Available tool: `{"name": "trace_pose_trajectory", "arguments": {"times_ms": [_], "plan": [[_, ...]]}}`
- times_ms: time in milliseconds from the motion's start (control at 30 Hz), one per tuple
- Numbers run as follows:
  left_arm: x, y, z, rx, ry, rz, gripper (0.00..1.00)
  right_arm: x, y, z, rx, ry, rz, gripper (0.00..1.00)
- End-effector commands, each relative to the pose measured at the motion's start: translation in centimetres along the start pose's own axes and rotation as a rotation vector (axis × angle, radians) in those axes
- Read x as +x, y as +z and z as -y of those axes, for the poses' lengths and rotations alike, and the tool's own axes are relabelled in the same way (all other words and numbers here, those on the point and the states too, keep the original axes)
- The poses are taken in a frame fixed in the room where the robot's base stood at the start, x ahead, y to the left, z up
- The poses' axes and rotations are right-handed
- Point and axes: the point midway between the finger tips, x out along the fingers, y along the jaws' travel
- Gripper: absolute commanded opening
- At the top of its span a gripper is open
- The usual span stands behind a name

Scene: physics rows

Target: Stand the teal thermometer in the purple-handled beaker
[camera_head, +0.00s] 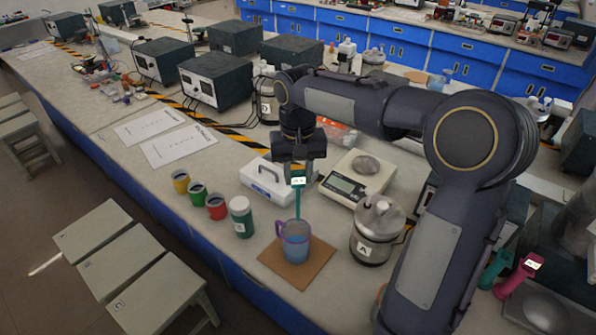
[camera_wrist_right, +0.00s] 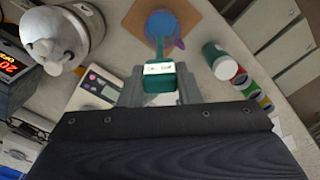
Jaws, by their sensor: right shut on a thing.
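The beaker (camera_head: 295,245) with a purple handle and blue contents stands upright on a brown square mat (camera_head: 317,264). It also shows in the wrist view (camera_wrist_right: 160,22). My right gripper (camera_head: 298,177) is above the beaker, shut on the head of the teal thermometer (camera_head: 298,203). The thermometer hangs about upright with its white label facing up. In the wrist view the thermometer (camera_wrist_right: 160,83) points down to the beaker. Its lower end overlaps the beaker's rim; I cannot tell how deep it reaches. My left gripper is not in view.
A green-and-white jar (camera_head: 241,218) and several coloured cups (camera_head: 216,206) stand left of the beaker. A scale (camera_head: 345,187) with a stone and a metal pot (camera_head: 377,232) stand to the right. A white case (camera_head: 268,180) lies behind. The bench edge is in front.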

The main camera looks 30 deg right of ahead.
Motion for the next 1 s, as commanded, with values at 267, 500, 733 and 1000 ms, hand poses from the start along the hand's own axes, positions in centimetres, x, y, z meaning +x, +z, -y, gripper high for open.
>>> {"name": "trace_pose_trajectory", "arguments": {"times_ms": [267, 500, 733, 1000], "plan": [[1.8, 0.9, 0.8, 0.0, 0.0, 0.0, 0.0, 2.4, 0.0, 0.0, 0.0, 0.0, 0.0, 0.0], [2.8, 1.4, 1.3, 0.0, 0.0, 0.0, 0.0, 3.9, 0.0, 0.0, 0.0, 0.0, 0.0, 0.0], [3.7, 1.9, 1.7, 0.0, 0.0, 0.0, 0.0, 5.6, 0.0, 0.0, 0.0, 0.0, 0.001, 0.0], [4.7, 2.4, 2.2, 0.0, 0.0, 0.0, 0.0, 7.4, 0.0, 0.0, -0.001, -0.001, -0.001, 0.0]]}}
